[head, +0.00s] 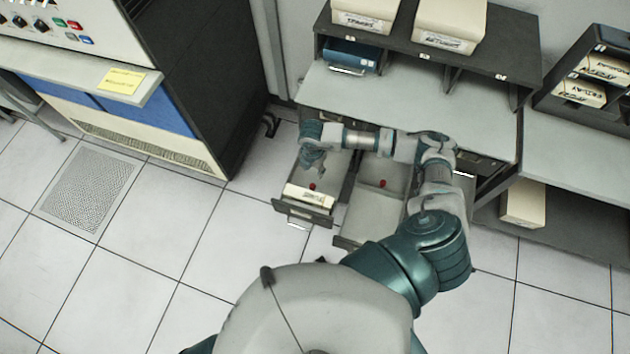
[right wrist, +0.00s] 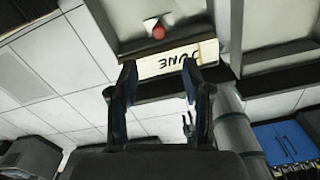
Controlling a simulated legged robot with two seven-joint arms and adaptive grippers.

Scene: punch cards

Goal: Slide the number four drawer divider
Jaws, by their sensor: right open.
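Two drawers are pulled out under the desk. The left open drawer (head: 322,222) holds a cream card block or divider (head: 309,197) near its front, with a small red knob (head: 312,186) just behind it. In the right wrist view the cream piece (right wrist: 200,52) reads "JUNE" upside down and the red knob (right wrist: 158,32) lies beyond it. My right gripper (head: 313,168) is above this drawer, its open fingers (right wrist: 159,67) straddling part of the cream piece in the wrist picture; contact cannot be told. No number four is legible. My left gripper is out of view.
The second open drawer (head: 368,215) has its own red knob (head: 382,183) and is partly behind my right arm. The grey desk (head: 335,92) overhangs both drawers. White floor tiles are clear at left.

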